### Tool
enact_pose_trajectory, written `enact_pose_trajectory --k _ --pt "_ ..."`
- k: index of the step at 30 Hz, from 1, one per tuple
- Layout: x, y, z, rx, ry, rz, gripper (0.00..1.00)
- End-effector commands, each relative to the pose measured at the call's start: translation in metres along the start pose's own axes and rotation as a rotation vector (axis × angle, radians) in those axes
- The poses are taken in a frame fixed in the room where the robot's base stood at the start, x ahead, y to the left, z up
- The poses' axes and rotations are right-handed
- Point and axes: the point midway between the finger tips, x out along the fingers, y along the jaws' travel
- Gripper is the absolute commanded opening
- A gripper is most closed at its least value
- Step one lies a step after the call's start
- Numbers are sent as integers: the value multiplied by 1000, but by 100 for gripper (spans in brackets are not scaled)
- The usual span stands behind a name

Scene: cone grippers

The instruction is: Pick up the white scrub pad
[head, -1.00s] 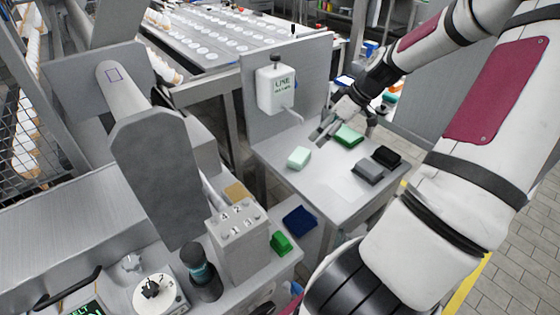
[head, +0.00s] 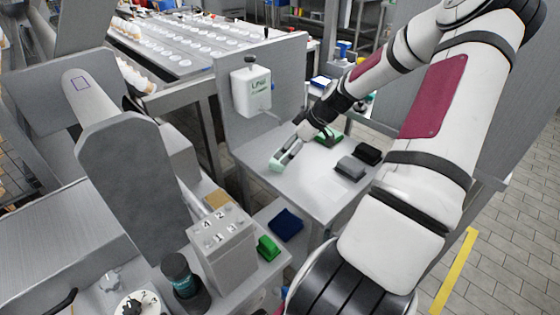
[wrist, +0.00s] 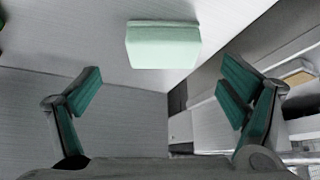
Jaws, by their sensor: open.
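The white scrub pad, a pale mint-white block, lies on the grey metal side table (head: 300,192). In the wrist view the pad (wrist: 163,46) is at the top middle, ahead of my open gripper (wrist: 160,84) and between the lines of its two green-padded fingers. The fingers are apart and nothing is between them. In the head view my gripper (head: 285,153) is at the pad (head: 274,165) and partly hides it. I cannot tell there whether they touch.
A green pad (head: 330,138), a grey pad (head: 350,169) and a black pad (head: 368,153) lie right of my gripper. A white dispenser (head: 252,93) is on the panel behind. A blue pad (head: 287,224) and a numbered grey box (head: 223,247) are nearer.

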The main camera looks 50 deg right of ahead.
Motion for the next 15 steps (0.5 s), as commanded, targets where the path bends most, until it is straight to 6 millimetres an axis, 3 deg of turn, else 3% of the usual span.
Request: enact_pose_trajectory --k 7,15 --pt "37 -4 2 -1 0 -3 90" --pt "42 -4 3 0 0 -1 90"
